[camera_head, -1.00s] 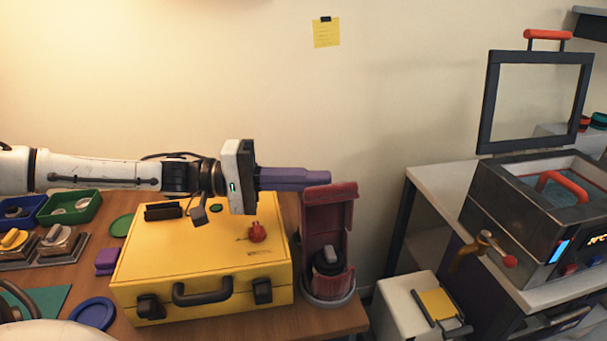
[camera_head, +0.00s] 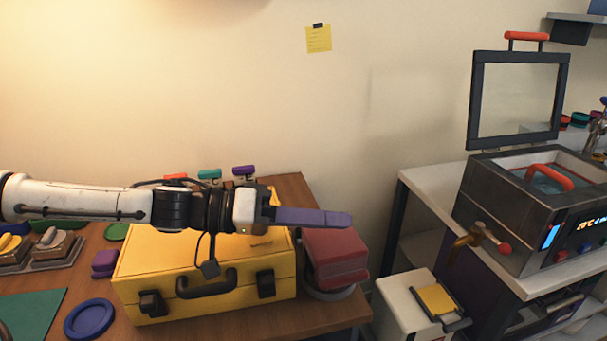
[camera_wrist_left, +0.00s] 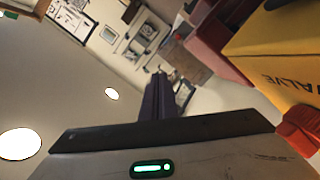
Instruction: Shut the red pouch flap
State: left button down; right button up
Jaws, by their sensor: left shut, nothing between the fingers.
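The red pouch (camera_head: 336,262) stands on a round grey base (camera_head: 330,293) at the table's right end. Its flap (camera_head: 333,241) lies folded forward over the top, and the dark item inside is hidden. My left gripper (camera_head: 345,219), with purple fingers, is shut and empty. It points right, just above the flap's back edge in the head view; I cannot tell if it touches. The left wrist view shows the closed purple fingers (camera_wrist_left: 158,97) and red pouch parts (camera_wrist_left: 208,38) at upper right.
A yellow case (camera_head: 215,295) stands just left of the pouch, below my left arm. A blue round dish (camera_head: 90,318) and a purple block (camera_head: 104,263) lie further left. To the right, past a gap, are a white bin (camera_head: 400,305) and a metal machine (camera_head: 510,215).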

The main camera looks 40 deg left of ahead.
pick_arm(q)
jog(key=shift+s+d+f, duration=0.15)
jog(key=shift+d+f, duration=0.05)
jog(key=shift+f, duration=0.2)
jog(key=shift+s+d+f+b, duration=0.15)
jog(key=shift+f+b, duration=0.2)
jog(key=shift+b, duration=0.1)
jog(key=shift+d+f, duration=0.1)
jog(key=shift+d, duration=0.05)
pick_arm(e)
jog(key=shift+a+f, duration=0.2)
jog(key=shift+a, duration=0.3)
pick_arm(q)
jog(key=shift+s, duration=0.1)
pick_arm(e)
jog(key=shift+w+d, duration=0.1)
